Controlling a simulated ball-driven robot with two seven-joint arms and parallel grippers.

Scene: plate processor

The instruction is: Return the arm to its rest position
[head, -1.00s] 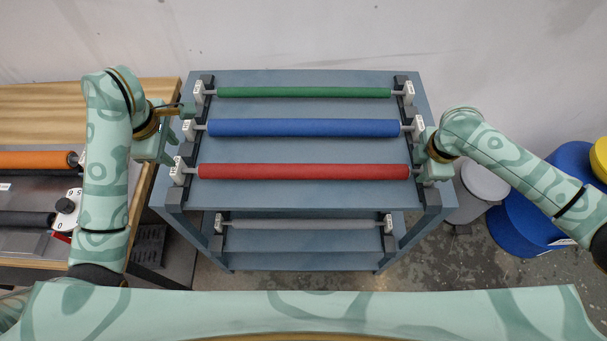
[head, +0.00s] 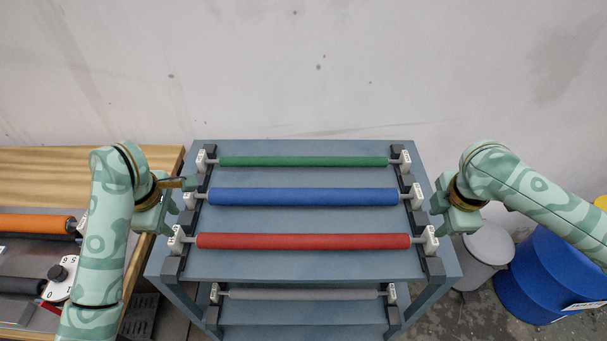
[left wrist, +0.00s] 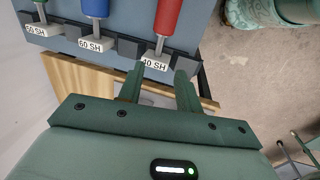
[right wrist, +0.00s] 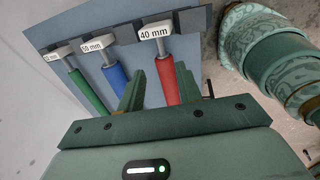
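My left gripper (head: 181,194) is beside the rack's left edge, near the left ends of the blue and red rollers. In the left wrist view its two fingers (left wrist: 158,80) stand apart with nothing held between them; the red roller's "40 SH" end block lies beyond. My right gripper (head: 442,211) is off the rack's right edge, near the red roller's right end block. In the right wrist view its fingers (right wrist: 158,78) stand apart and empty, with the red roller (right wrist: 166,75) behind them. Both arms reach in from the sides, bent at the wrist.
The blue-grey rack (head: 300,264) carries green (head: 303,161), blue (head: 303,196) and red (head: 303,241) rollers, with a grey roller (head: 303,294) below. A wooden table (head: 60,170) with an orange roller (head: 37,224) stands left; a blue barrel (head: 545,280) and grey bin (head: 485,250) stand right.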

